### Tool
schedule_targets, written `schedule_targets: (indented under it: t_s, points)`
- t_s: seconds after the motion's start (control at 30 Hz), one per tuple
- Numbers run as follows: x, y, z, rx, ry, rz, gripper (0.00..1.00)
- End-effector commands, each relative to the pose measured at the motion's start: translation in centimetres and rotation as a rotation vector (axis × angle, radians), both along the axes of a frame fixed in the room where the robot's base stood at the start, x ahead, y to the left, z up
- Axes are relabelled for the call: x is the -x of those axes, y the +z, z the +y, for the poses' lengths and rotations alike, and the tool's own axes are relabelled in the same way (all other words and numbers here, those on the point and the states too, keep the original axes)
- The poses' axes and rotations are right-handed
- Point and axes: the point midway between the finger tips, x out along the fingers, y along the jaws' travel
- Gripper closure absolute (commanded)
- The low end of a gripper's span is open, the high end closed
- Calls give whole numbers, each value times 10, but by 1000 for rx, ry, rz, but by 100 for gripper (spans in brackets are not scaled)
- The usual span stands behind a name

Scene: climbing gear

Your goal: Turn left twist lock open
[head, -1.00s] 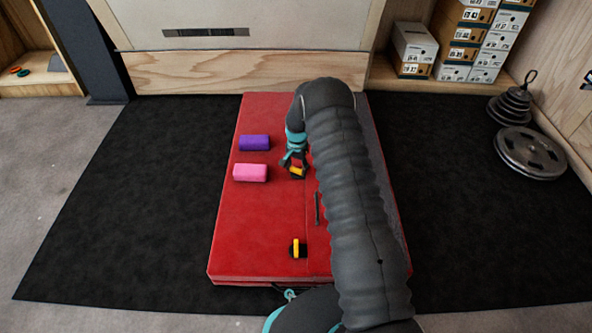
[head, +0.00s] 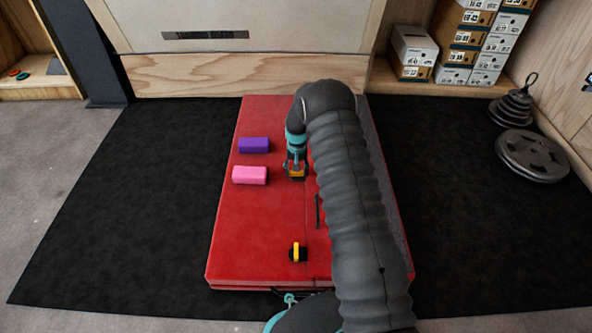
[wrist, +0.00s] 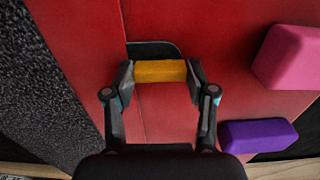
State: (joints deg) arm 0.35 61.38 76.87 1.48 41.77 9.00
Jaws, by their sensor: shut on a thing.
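Two twist locks with yellow handles on black bases sit along the seam of the red pad (head: 255,225). My gripper (wrist: 160,72) is shut on the yellow handle of the far twist lock (head: 296,174), one finger at each end. In the wrist view this handle (wrist: 160,71) lies straight across between the fingers, and part of its black base (wrist: 150,48) shows behind it. In the head view my gripper partly hides this lock. The near twist lock (head: 298,252) stands free, its yellow handle pointing up and down the picture.
A purple block (head: 254,145) and a pink block (head: 250,175) lie on the pad left of my gripper. A dark strap handle (head: 318,211) lies between the locks, beside my arm. Shoe boxes (head: 412,50) and weight plates (head: 532,155) stand well away at the right.

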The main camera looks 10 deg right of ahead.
Motion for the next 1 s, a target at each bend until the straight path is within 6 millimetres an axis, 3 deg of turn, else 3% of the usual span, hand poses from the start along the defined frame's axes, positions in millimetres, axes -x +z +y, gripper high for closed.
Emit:
schedule_targets:
  t_s: [0.3,0.33,0.4,0.77,1.0]
  points:
    - [1,-1,0,1,3,2,79]
    - [1,-1,0,1,4,2,36]
    - [1,-1,0,1,3,1,19]
    - [0,2,0,0,1,0,19]
    - [-1,33,0,1,1,-4,19]
